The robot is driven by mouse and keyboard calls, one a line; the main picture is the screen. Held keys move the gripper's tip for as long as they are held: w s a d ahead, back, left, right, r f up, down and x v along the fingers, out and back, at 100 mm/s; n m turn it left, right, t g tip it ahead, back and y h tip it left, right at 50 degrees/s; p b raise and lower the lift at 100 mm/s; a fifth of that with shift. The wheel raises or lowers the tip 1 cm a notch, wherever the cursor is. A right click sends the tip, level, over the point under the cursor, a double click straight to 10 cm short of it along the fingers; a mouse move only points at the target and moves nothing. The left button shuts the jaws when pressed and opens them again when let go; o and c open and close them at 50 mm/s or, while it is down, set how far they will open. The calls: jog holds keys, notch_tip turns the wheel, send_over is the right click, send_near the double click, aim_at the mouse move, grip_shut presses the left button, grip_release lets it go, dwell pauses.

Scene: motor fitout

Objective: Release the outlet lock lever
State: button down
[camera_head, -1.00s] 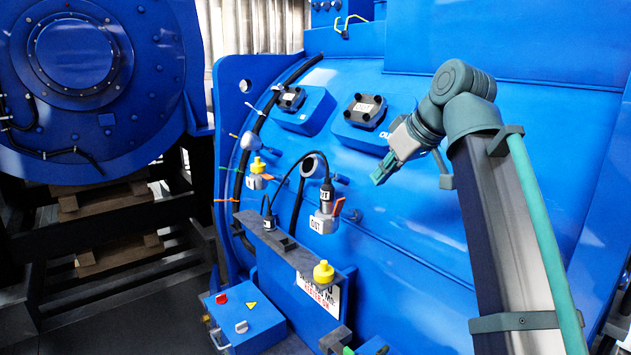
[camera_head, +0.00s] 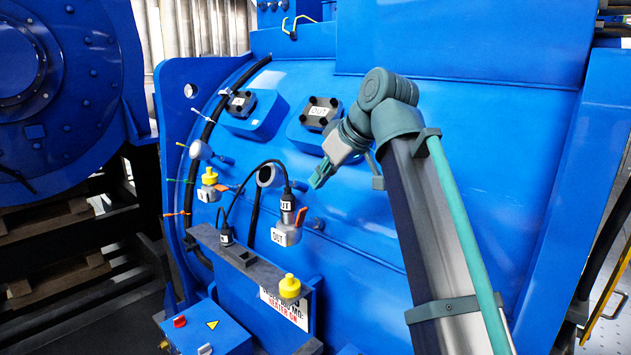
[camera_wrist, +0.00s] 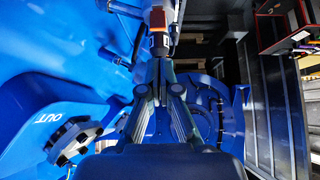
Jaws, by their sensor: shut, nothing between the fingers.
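The outlet fitting (camera_head: 285,236) is a silver body with an OUT label on the blue machine face. Its orange lock lever (camera_head: 301,216) sticks up at its right side. A dark OUT-labelled plug (camera_head: 287,199) with a black cable stands in the top of the fitting. My gripper (camera_head: 317,181) is shut and empty, above and slightly right of the lever, apart from it in the picture. In the wrist view, my closed fingers (camera_wrist: 163,88) point toward a silver and black fitting with an orange part (camera_wrist: 158,18); I cannot tell whether that part is the lever.
A black OUT-labelled flange (camera_head: 319,112) sits on a blue block behind my gripper. A yellow-capped fitting (camera_head: 209,176) is to the left. A grey ledge (camera_head: 240,257) with another yellow cap (camera_head: 289,287) and a blue control box (camera_head: 205,335) are below.

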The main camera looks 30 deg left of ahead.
aim_at(301, 217)
jog(key=p+x, duration=0.3)
jog(key=x, duration=0.5)
jog(key=shift+w+a+f, duration=0.1)
jog(key=shift+a+f, duration=0.1)
jog(key=shift+f, duration=0.05)
